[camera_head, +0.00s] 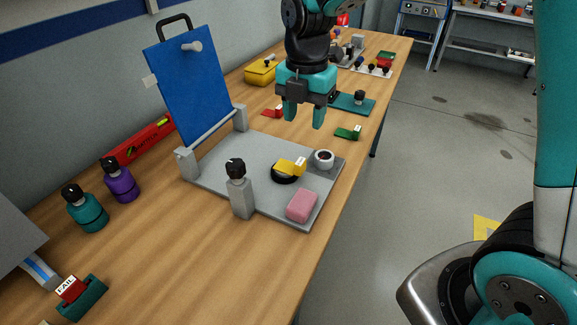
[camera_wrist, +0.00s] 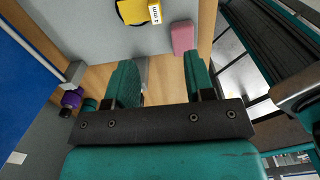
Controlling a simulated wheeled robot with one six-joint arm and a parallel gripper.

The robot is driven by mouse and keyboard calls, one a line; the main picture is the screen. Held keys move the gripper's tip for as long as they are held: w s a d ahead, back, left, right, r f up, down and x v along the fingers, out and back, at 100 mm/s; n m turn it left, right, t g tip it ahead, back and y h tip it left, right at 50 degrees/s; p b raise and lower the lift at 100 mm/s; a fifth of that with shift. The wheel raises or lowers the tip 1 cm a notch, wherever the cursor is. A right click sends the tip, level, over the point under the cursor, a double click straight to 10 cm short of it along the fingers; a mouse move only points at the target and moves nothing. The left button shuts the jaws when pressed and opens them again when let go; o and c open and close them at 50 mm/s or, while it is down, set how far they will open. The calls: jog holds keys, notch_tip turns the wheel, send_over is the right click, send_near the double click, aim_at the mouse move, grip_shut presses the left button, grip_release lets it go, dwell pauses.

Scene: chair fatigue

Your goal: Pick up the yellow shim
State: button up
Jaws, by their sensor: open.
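The yellow shim (camera_head: 290,166) lies on a round black piece (camera_head: 285,178) on the grey plate of the blue-backed fixture. It has a small raised block at one end. In the wrist view the yellow shim (camera_wrist: 132,12) is at the top edge, partly cut off, with its block marked "4 mm". My gripper (camera_head: 304,114) is above the table, up and behind the shim in the head view. In the wrist view my gripper (camera_wrist: 158,75) has its two teal fingers apart with nothing between them.
A pink block (camera_head: 301,206), a white ring-shaped piece (camera_head: 324,158) and a grey post with a black knob (camera_head: 240,190) stand around the shim. A red shim (camera_head: 273,112) and a green shim (camera_head: 348,133) lie beyond the plate. The blue panel (camera_head: 188,90) rises at the left.

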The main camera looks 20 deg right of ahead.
aim_at(300, 163)
notch_tip(300, 163, down, 8)
jog(key=shift+f+p, duration=0.15)
jog(key=shift+p, duration=0.25)
jog(key=f, duration=0.1)
jog(key=f+p, duration=0.1)
jog(key=f, duration=0.3)
jog(key=shift+w+a, duration=0.15)
jog(key=shift+a, duration=0.1)
grip_shut()
